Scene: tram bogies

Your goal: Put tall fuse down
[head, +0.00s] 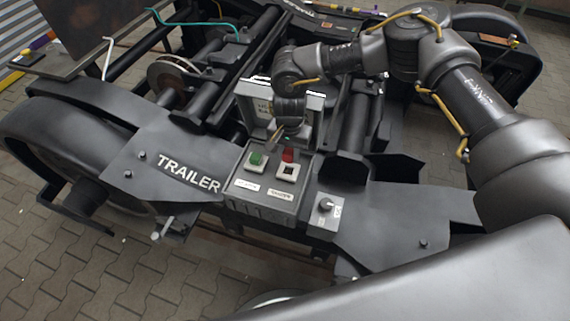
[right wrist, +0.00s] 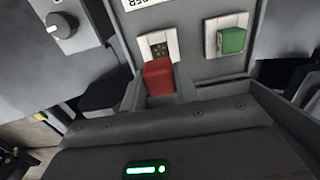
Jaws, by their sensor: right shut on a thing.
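My right gripper (head: 285,140) reaches down over the control box (head: 238,205) on the black bogie frame. It is shut on a red fuse (head: 288,155), which also shows between the fingers in the right wrist view (right wrist: 158,77). The red fuse is beside a white square socket (head: 286,172) with bare contacts, which shows empty in the right wrist view (right wrist: 159,45). I cannot tell whether the fuse touches the box. A green fuse (head: 256,158) sits in the left socket. My left gripper is out of view.
The box's grey lid (head: 313,103) stands open behind the sockets, close to my right gripper. A rotary switch (head: 325,204) is at the box's right, on a small grey unit. The frame plate marked TRAILER (head: 150,150) is clear to the left.

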